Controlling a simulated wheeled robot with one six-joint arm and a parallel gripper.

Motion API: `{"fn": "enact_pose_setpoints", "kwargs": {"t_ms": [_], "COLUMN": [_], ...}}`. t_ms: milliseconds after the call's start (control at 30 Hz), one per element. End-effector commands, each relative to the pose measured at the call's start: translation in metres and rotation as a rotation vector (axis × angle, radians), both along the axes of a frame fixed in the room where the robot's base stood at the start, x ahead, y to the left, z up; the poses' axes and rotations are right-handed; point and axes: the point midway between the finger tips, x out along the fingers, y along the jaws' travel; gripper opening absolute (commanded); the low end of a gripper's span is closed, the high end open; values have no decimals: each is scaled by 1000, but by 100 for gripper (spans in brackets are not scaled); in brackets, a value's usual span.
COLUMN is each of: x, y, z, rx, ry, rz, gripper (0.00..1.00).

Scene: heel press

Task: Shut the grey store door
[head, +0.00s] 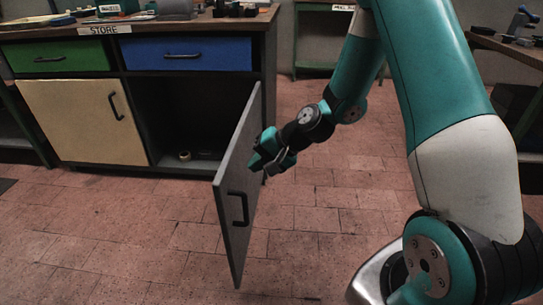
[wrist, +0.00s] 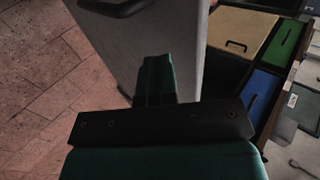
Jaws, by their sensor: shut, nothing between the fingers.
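The grey store door (head: 237,185) stands wide open, swung out from the right side of the cabinet marked STORE. In the wrist view the shut fingers (wrist: 156,75) point at the grey door panel (wrist: 150,40), with the handle (wrist: 115,6) at the top edge.
The open compartment (head: 190,120) is dark, with a small roll (head: 184,155) inside. Beside it are a cream door (head: 82,120), a green drawer (head: 52,57) and a blue drawer (head: 187,55), all shut. The brick floor (head: 140,230) in front of the cabinet is clear.

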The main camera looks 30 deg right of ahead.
Motion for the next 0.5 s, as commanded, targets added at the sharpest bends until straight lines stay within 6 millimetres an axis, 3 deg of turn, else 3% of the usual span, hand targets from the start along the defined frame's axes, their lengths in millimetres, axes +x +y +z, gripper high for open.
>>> {"fn": "enact_pose_setpoints", "kwargs": {"t_ms": [33,200,500], "x": [4,20,28], "y": [7,27,37], "z": [-10,-6,-5], "rx": [-1,-1,-1], "ry": [0,-3,-1], "rz": [5,4,1], "gripper": [0,0,0]}}
